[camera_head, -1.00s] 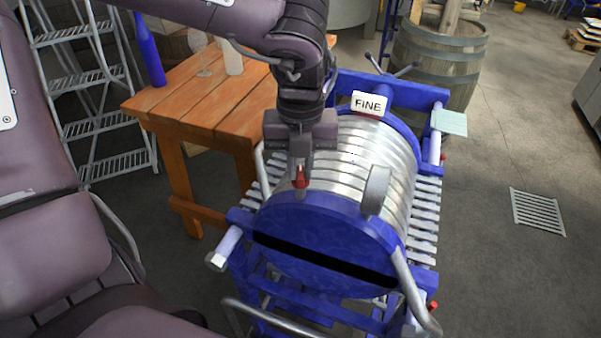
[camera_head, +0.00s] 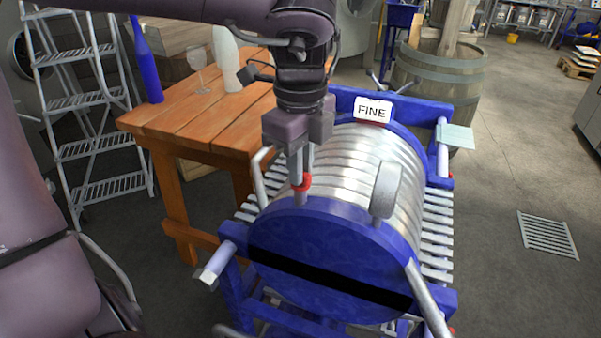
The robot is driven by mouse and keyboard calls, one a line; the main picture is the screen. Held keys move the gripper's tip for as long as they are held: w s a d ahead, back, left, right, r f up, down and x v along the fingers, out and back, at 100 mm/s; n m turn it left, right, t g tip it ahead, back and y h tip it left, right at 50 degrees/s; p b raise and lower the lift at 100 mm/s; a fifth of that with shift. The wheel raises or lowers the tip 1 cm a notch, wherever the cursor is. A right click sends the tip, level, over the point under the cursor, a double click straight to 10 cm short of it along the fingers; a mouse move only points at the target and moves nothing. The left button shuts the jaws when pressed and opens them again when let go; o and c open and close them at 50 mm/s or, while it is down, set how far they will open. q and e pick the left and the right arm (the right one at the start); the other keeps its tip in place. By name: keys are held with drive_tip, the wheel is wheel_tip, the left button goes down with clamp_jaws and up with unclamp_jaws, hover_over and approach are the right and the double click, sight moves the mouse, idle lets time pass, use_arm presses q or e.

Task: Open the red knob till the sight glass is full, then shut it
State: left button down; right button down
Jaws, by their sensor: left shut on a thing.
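The red knob (camera_head: 302,184) sits on a short stem at the top left of the blue front plate (camera_head: 322,232) of a machine with a ribbed metal drum. My left gripper (camera_head: 301,178) comes down from above, and its fingers are shut on the red knob, hiding part of it. A grey rounded upright piece (camera_head: 385,190) stands to the right of the knob on the same plate; I cannot tell whether it is the sight glass, and no fill level shows. My right gripper is not in view.
A white sign reading FINE (camera_head: 372,110) stands behind the drum. A wooden table (camera_head: 190,118) at the left holds a blue bottle (camera_head: 147,62), a wine glass (camera_head: 198,68) and a pale bottle (camera_head: 227,58). A barrel (camera_head: 438,78) stands behind. The floor at right is mostly clear.

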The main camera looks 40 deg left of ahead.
use_arm(q)
drive_tip(key=shift+n+b, duration=0.7)
drive_tip(key=shift+n, duration=0.6)
drive_tip(key=shift+r+n, duration=0.1)
drive_tip(key=shift+n, duration=0.2)
drive_tip(key=c, duration=1.4)
unclamp_jaws()
drive_tip(key=shift+c, duration=0.2)
wheel_tip(320, 180, up, 8)
drive_tip(key=p, duration=0.2)
drive_tip(key=shift+p, duration=0.4)
